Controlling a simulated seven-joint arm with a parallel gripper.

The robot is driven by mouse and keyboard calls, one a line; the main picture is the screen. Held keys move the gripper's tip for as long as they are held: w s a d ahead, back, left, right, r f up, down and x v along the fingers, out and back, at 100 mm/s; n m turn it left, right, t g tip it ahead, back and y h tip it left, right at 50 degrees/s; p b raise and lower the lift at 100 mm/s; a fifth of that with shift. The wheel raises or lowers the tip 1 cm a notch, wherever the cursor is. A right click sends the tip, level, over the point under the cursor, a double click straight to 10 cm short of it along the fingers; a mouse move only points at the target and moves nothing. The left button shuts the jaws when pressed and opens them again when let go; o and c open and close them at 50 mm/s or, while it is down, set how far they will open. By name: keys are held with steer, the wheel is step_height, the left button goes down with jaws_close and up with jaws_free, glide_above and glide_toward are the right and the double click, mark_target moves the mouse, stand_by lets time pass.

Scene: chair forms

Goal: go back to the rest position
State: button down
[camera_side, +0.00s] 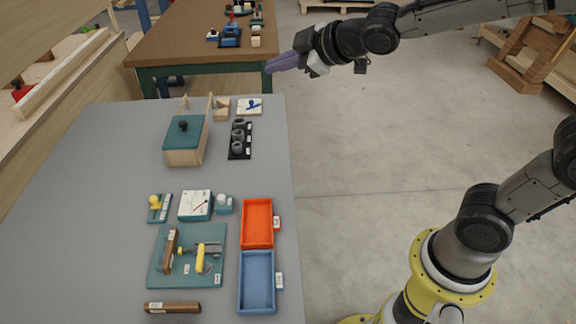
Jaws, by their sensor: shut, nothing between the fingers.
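My gripper (282,62) has purple-grey fingers held together and empty. It is up in the air at the top middle of the view, over or just beyond the grey table's (100,215) far right corner, and points left. It touches nothing that I can see. My arm reaches in from the right, and its base stands on the floor at the lower right.
The grey table holds a teal-lidded wooden box (185,140), a black holder (240,140), an orange tray (257,223), a blue tray (257,282), a teal fixture board (187,254) and a wooden bar (172,307). A brown bench (180,40) stands behind.

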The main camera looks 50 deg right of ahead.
steer(key=s+d+r+m+h, duration=0.2)
steer(key=s+d+m, duration=0.25)
steer(key=s, duration=0.65)
steer(key=s+f+m+g, duration=0.2)
steer(key=s+f+g, duration=0.1)
steer(key=s, duration=0.5)
steer(key=s+f+m+g+y, duration=0.1)
steer(key=s+f+m+g, duration=0.1)
steer(key=s+f, duration=0.4)
steer(key=shift+s+a+g, duration=0.25)
steer(key=shift+s+g, duration=0.45)
steer(key=shift+s, duration=0.3)
